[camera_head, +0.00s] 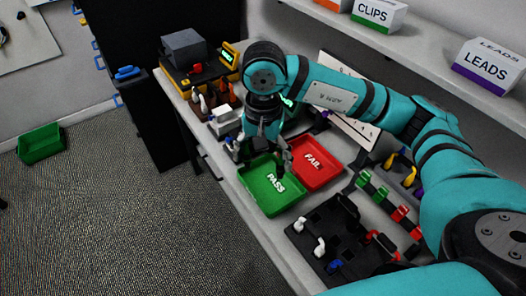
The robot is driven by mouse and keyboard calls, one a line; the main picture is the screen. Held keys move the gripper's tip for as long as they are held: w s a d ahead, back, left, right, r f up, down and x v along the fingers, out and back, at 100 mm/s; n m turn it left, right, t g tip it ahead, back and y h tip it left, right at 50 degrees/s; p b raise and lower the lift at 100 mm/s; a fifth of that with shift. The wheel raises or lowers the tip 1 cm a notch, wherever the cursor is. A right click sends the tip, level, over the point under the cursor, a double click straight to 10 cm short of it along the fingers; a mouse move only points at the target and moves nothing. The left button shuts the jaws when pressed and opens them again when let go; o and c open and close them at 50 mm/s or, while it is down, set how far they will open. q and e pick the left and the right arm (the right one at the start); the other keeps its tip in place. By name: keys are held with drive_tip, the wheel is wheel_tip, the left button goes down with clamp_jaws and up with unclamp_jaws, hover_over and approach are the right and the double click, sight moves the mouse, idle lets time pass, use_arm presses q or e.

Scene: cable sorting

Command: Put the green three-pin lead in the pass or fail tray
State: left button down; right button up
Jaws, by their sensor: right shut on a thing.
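The green tray marked PASS (255,194) and the red tray marked FAIL (327,173) sit side by side on the bench, both looking empty. My right gripper (262,153) points down at the back edge of the PASS tray, beside the FAIL tray. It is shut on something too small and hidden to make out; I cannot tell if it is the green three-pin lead. Green connectors (365,179) stand in a rack right of the trays; I cannot count their pins. My left gripper is not in view.
A black holder (329,239) with white and blue connectors stands in front of the trays. Red connectors (399,213) share the rack. A tester box (186,50) and small parts crowd the bench's far end. A shelf with a LEADS box (488,66) hangs at right.

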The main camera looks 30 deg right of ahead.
drive_tip(key=shift+w+d+f+n+b, duration=0.15)
drive_tip(key=shift+w+d+f+n, duration=0.75)
drive_tip(key=shift+f+n, duration=2.75)
drive_tip(key=shift+w+d+f+n+b, duration=0.15)
drive_tip(key=shift+w+d+f+n, duration=0.9)
drive_tip(key=shift+n, duration=4.95)
drive_tip(key=shift+w+d+f+n+b, duration=0.15)
drive_tip(key=shift+w+d+f+n, duration=0.6)
drive_tip(key=shift+f+n, duration=2.95)
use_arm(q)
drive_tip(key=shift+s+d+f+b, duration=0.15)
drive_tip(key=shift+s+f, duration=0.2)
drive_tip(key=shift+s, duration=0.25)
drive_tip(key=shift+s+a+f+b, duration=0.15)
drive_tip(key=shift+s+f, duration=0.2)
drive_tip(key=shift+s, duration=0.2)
use_arm(e)
drive_tip(key=shift+a+r+n, duration=0.1)
drive_tip(key=shift+r+n, duration=0.65)
drive_tip(key=shift+n, duration=0.4)
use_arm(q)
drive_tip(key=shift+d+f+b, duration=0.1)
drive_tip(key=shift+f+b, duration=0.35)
use_arm(e)
drive_tip(key=shift+f, duration=0.85)
